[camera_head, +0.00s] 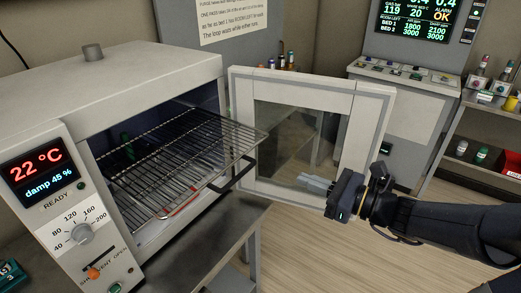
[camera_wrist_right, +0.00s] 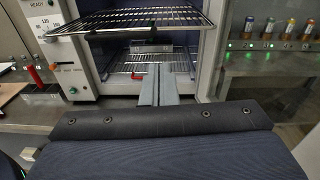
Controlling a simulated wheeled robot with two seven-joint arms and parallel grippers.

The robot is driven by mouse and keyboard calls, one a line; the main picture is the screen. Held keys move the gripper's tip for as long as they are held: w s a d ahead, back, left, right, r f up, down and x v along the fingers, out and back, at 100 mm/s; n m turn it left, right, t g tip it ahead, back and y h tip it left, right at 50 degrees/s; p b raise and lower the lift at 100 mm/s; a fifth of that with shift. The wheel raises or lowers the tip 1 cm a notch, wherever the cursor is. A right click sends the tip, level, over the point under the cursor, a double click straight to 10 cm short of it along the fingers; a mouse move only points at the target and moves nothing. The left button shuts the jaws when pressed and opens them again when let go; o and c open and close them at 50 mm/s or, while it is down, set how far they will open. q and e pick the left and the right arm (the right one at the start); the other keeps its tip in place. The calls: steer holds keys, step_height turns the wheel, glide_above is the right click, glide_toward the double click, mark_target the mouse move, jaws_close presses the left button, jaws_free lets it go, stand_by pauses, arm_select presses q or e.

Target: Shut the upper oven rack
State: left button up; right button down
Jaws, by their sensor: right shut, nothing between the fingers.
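The oven (camera_head: 120,85) stands at the left with its glazed door (camera_head: 300,125) swung open to the right. The upper oven rack (camera_head: 190,150), a wire grid, sticks well out of the opening; its front edge reaches beside the door. In the right wrist view the upper rack (camera_wrist_right: 140,18) spans the top, above my fingers. My right gripper (camera_head: 312,183) is in front of the door's lower glass, shut and empty, apart from the rack. Its closed fingers (camera_wrist_right: 158,80) point at the oven opening in the wrist view. My left gripper is out of view.
A lower rack (camera_wrist_right: 165,62) sits inside the oven, with a red piece (camera_wrist_right: 137,75) at its front. A black handle (camera_head: 235,176) shows below the upper rack's front. A grey stand (camera_head: 225,235) carries the oven. Floor (camera_head: 310,250) is clear in front.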

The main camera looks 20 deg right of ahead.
arm_select(q)
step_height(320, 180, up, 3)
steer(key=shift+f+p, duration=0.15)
steer(key=shift+p, duration=1.1)
arm_select(e)
steer(key=w+a+m, duration=0.1)
steer(key=w+a, duration=0.6)
steer(key=w, duration=0.4)
steer(key=shift+w+a+t, duration=0.25)
steer(key=shift+a+t, duration=0.05)
steer(key=shift+a, duration=0.05)
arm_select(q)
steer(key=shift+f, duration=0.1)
arm_select(e)
steer(key=shift+a, duration=0.1)
